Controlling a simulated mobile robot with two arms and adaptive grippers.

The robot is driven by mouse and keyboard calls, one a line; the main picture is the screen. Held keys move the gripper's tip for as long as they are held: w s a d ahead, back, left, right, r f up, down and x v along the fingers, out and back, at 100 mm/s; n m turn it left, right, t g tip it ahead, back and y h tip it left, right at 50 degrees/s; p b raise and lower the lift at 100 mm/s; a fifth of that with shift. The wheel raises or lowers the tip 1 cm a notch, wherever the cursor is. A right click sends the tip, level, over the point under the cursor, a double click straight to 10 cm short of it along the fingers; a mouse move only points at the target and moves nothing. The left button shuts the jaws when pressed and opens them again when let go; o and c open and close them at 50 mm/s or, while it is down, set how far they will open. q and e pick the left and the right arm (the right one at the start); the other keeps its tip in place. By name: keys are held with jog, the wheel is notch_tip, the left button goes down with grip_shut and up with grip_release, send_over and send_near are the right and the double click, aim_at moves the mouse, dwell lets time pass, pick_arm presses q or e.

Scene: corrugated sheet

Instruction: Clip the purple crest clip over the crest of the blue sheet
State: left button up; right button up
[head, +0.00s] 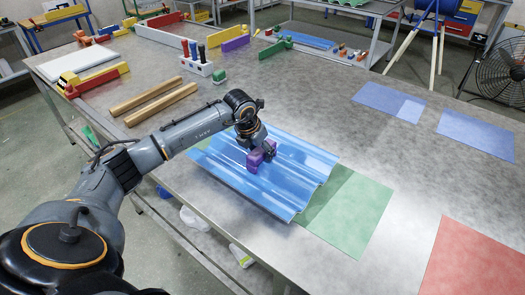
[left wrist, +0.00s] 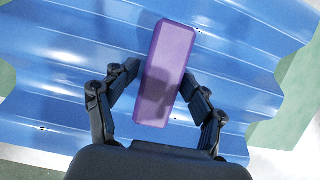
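The blue corrugated sheet (head: 300,165) lies on the table with its ridges running from upper left to lower right. The purple crest clip (head: 255,163) is at the sheet's middle. In the left wrist view the clip (left wrist: 168,55) is a plain block lying across the direction of the ridges (left wrist: 240,60). My left gripper (left wrist: 162,75) has its fingers apart, one on each side of the clip's near half. A small gap shows at the left finger; the right fingertip looks close to or touching the clip. The clip's underside is hidden. My right gripper is not in view.
A green mat (head: 355,215) lies partly under the sheet. A red mat (head: 475,262) and blue mats (head: 390,100) lie to the right. The table between sheet and blue mats is clear.

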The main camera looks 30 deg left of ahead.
pick_arm(q)
jog(key=v, duration=1.1)
jog(key=shift+w+d+r, duration=0.1)
jog(key=shift+d+r, duration=0.05)
jog(key=shift+r, duration=0.05)
